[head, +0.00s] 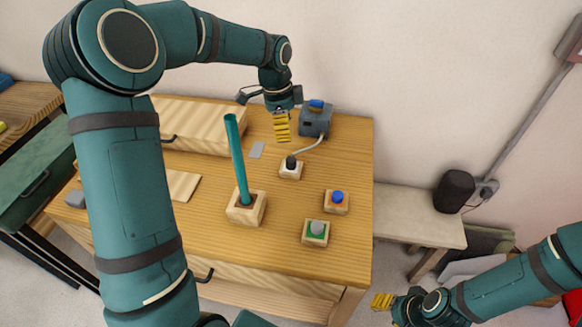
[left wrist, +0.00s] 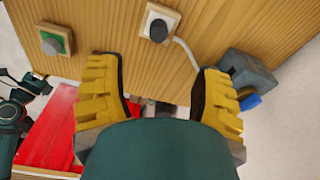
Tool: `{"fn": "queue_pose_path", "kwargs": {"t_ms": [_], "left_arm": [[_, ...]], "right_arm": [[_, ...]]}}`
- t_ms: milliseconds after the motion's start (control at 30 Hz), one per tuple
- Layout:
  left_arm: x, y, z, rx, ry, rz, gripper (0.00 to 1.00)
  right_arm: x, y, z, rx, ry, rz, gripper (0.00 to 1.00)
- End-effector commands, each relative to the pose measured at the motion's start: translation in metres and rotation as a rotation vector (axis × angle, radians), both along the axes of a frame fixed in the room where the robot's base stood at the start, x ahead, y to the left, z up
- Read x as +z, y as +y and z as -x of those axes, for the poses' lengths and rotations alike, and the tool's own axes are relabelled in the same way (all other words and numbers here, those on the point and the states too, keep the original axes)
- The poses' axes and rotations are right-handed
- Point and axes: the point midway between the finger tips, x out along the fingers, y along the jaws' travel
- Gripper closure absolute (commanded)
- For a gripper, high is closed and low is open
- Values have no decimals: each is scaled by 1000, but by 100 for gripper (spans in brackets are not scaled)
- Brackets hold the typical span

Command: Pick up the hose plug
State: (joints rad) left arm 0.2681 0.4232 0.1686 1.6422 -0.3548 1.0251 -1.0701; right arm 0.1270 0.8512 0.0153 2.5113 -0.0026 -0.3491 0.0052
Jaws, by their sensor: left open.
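The hose plug (head: 291,162) is a small dark plug seated on a white-topped wooden block on the table. A pale hose (head: 309,147) runs from it to a grey box (head: 314,122) with a blue part on top. The plug also shows at the top of the left wrist view (left wrist: 158,28). My left gripper (head: 282,136) hangs behind the plug in the head view, beside the grey box. In the left wrist view its yellow fingers (left wrist: 160,75) are spread, with nothing held, and the plug lies beyond them. My right gripper (head: 382,302) is low at the right, off the table; its opening is unclear.
A tall teal rod (head: 238,160) leans in a wooden holder (head: 246,214) left of the plug. Blocks with a blue knob (head: 337,197) and a grey knob on green (head: 317,228) stand nearer the front right. A black speaker (head: 455,190) stands on a bench at right.

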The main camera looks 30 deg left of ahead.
Motion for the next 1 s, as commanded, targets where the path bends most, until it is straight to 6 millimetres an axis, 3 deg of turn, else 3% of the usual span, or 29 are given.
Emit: {"fn": "queue_pose_path", "kwargs": {"t_ms": [300, 667, 1000], "left_arm": [[-60, -7, -2, -2, 5, 0, 34], [-83, -10, -4, 0, 3, 0, 34], [-126, -16, -5, 0, 3, 0, 34]], "right_arm": [[-14, 0, -3, -2, -7, 1, 53], [-19, 0, -4, -3, -10, 1, 53], [-32, -1, -7, -4, -15, 3, 53]]}}
